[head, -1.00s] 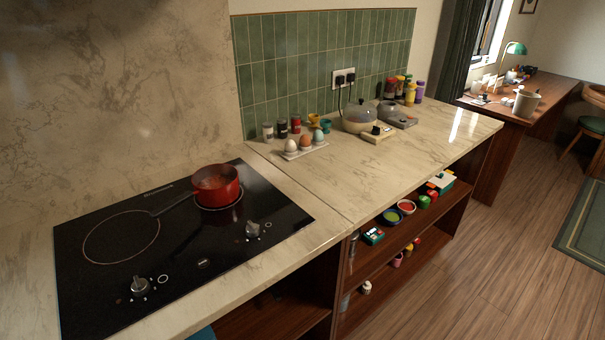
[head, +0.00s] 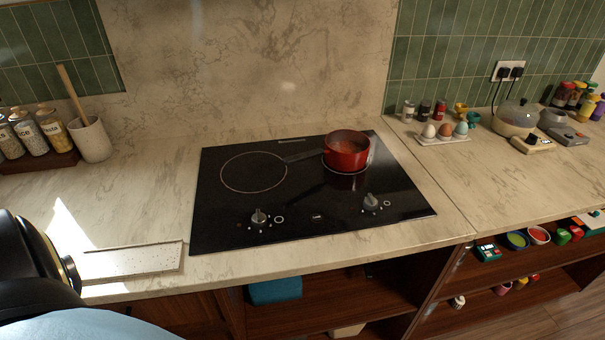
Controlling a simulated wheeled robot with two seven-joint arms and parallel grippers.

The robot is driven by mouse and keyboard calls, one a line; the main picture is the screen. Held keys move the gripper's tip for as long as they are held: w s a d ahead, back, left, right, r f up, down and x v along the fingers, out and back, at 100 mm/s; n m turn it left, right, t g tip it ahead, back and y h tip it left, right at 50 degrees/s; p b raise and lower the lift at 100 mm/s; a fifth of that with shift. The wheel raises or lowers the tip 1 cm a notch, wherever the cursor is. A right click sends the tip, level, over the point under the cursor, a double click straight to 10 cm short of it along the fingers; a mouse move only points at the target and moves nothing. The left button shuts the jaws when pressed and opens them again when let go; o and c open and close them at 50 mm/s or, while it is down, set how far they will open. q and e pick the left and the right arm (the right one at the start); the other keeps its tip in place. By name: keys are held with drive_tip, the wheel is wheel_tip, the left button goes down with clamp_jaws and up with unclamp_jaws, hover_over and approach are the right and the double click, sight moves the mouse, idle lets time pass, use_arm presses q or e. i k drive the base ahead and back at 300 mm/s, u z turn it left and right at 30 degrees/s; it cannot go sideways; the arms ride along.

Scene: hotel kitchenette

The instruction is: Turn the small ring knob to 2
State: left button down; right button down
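The black cooktop (head: 300,210) is set in the marble counter, with a large ring at left and a small ring at right. A red pan (head: 346,151) stands on the small ring, its dark handle pointing left. Two silver knobs are on the front part of the cooktop: the left knob (head: 259,217) and the right knob (head: 371,202), which is nearer the small ring. The marks around the knobs are too small to read. Neither gripper shows in the head view.
A speckled board (head: 130,261) lies at the counter's front left. Jars (head: 30,135) and a crock (head: 92,139) stand at the back left. An egg tray (head: 440,139) and an egg cooker (head: 517,118) stand right of the cooktop. Open shelves lie below the counter.

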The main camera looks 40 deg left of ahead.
sight(371, 203)
drive_tip(key=z, duration=1.45)
drive_tip(key=i, duration=1)
drive_tip(key=u, duration=4.1)
